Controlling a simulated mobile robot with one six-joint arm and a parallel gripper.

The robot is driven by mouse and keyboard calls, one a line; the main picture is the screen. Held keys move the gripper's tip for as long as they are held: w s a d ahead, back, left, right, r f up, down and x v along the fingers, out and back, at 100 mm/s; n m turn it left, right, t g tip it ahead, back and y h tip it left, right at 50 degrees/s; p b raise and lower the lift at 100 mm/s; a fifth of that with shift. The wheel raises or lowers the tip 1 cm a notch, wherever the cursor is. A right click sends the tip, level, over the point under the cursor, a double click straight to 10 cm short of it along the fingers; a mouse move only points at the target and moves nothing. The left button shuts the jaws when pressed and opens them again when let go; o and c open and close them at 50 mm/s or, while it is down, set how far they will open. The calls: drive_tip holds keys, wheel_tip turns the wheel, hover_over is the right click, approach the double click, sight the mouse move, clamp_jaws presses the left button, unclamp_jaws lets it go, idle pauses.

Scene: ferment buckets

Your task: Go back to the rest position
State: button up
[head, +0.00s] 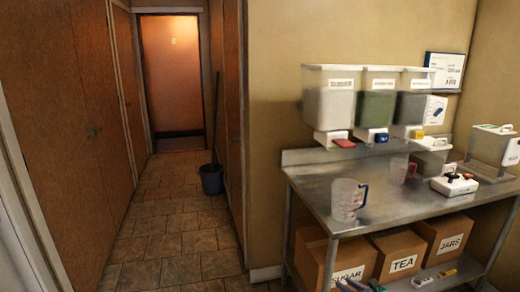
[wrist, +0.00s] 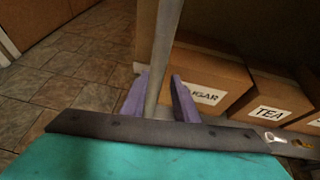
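My gripper (wrist: 160,88) shows in the wrist view as two purple fingers, set apart with nothing held between them. A grey metal table leg (wrist: 165,40) shows in the gap between the fingers. I cannot tell how far behind them it stands.
The steel table (head: 325,192) at right bears measuring jugs (head: 346,200) and a white box (head: 454,186). Below are the SUGAR (head: 311,262), TEA (head: 390,250) and JARS boxes. Dispensers (head: 327,105) hang above. The tiled corridor (head: 165,240) is mostly clear; a bucket (head: 212,180) stands there.

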drive_tip(key=s+a+f+n+g+y, duration=0.1)
drive_tip(key=s+a+f+n+g, duration=0.25)
drive_tip(key=a+f, duration=0.35)
drive_tip(key=s+a+f+n+g+y, duration=0.2)
drive_tip(key=s+a+f+n, duration=0.15)
drive_tip(key=a+f, duration=0.4)
drive_tip(key=s+a+f+n+g, duration=0.2)
drive_tip(key=s+a+f+n, duration=0.15)
drive_tip(key=s+a, duration=0.2)
drive_tip(key=s+a+f+n+g, duration=0.3)
drive_tip(key=s+a+f, duration=0.1)
drive_tip(key=s, duration=0.3)
drive_tip(key=s+d+f+n+g+h, duration=0.1)
drive_tip(key=s+f+n+g+h, duration=0.2)
drive_tip(key=s+n, duration=0.45)
drive_tip(key=s+d+f+n+g+h, duration=0.1)
drive_tip(key=s+d+f+n+g, duration=0.25)
drive_tip(key=s, duration=0.75)
drive_tip(key=s+d+n+h, duration=0.1)
drive_tip(key=n, duration=0.1)
drive_tip(key=s+d+n+h, duration=0.1)
drive_tip(key=n, duration=0.2)
drive_tip(key=s+d+n+g+h, duration=0.1)
drive_tip(key=s+n, duration=0.1)
drive_tip(key=shift+s+d+n, duration=0.1)
drive_tip(key=shift+d+n, duration=0.15)
drive_tip(key=shift+d, duration=0.05)
